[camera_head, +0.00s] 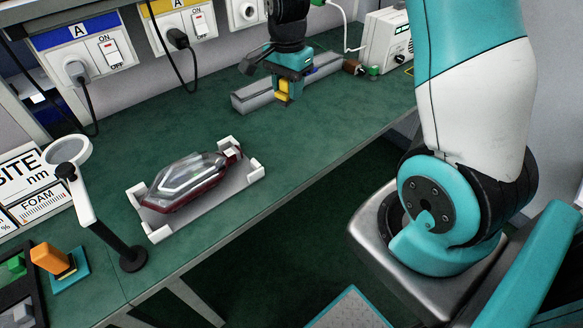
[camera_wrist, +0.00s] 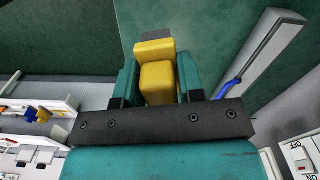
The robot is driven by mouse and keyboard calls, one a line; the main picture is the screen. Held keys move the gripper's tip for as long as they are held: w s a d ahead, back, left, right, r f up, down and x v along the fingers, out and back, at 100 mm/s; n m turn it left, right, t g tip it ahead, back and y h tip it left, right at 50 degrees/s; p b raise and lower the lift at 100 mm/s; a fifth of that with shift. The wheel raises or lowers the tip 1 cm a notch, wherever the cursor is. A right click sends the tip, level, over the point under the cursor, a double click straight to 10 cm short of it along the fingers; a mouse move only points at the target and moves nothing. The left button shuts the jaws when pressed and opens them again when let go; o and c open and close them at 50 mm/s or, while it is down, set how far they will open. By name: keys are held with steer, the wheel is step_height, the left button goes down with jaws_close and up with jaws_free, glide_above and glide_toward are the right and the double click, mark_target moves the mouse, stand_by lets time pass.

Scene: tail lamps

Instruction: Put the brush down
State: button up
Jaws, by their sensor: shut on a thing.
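My gripper (camera_head: 285,83) is over the far part of the green bench and is shut on the yellow brush (camera_head: 283,91). In the wrist view the yellow brush (camera_wrist: 156,80) sits between the two teal fingers of my gripper (camera_wrist: 157,85), with a grey part at its far end. A long grey trough (camera_head: 252,99) lies on the bench, partly hidden behind my gripper in the head view. In the wrist view the trough (camera_wrist: 270,48) is to the right of the brush, apart from it. I cannot tell whether the brush touches the bench.
A red tail lamp (camera_head: 190,179) rests in a white cradle (camera_head: 208,214) on the green bench (camera_head: 225,130). A magnifier stand (camera_head: 95,215) and an orange block (camera_head: 50,258) are at left. A white device (camera_head: 385,42) stands at the back right. Bench between lamp and trough is clear.

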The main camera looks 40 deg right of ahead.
steer(key=shift+s+d+r+m+b, duration=0.1)
steer(key=shift+d+r+m+b, duration=0.15)
steer(key=shift+m, duration=0.35)
steer(key=shift+d+r+m+b, duration=0.15)
steer(key=shift+d+m, duration=0.1)
steer(key=shift+m, duration=0.35)
steer(key=shift+f, duration=0.35)
step_height(320, 180, down, 19)
steer(key=shift+r, duration=0.15)
steer(key=o, duration=0.9)
